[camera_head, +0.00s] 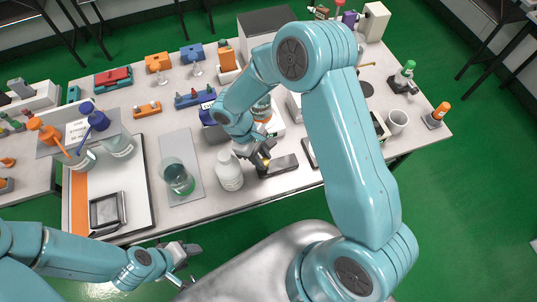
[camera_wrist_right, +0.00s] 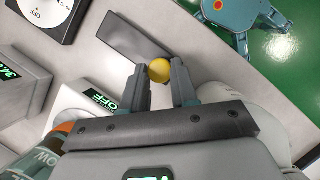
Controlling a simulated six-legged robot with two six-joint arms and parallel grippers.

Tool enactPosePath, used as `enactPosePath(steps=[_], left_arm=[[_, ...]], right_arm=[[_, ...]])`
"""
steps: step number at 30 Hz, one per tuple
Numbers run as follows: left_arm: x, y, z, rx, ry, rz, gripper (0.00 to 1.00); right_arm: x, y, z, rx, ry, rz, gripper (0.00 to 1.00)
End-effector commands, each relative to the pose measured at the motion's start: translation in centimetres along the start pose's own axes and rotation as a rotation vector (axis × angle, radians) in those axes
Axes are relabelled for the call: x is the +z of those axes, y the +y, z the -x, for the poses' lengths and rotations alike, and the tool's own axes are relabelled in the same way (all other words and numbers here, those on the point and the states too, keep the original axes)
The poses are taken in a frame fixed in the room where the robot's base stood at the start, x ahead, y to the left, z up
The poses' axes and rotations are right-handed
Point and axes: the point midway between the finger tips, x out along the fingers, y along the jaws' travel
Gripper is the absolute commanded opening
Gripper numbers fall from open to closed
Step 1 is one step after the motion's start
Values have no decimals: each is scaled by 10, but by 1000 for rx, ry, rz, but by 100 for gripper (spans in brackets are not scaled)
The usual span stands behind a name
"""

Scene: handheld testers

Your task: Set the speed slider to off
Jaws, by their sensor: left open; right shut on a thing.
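A dark flat block (camera_head: 280,167) lies on the table's front part, and it also shows in the right wrist view (camera_wrist_right: 133,36). A yellow round knob (camera_wrist_right: 160,70) is at its near end; it shows small in the head view (camera_head: 266,161). My right gripper (camera_wrist_right: 161,88) is shut on the knob, with a finger on either side. I see no readable speed marking on the block, and the fingers hide part of the knob's base. My left gripper (camera_head: 190,264) is open and empty, off the table's front edge.
A white bottle (camera_head: 229,171) stands just left of my right gripper, and a glass beaker (camera_head: 177,177) is further left. A white device with a green display (camera_wrist_right: 100,98) and a dial box marked OFF (camera_wrist_right: 45,12) are close by in the right wrist view.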

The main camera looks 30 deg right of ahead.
Motion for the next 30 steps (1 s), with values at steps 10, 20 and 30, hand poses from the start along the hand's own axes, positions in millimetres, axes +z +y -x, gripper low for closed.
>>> enactPosePath(steps=[10,20,30], left_arm=[[0,0,1,0,0,0,54],[0,0,-1,0,0,0,54],[0,-4,-11,0,0,0,54]], right_arm=[[-1,-1,1,-3,6,0,54],[-2,0,8,0,8,-1,54],[-2,-1,89,1,13,-1,54]])
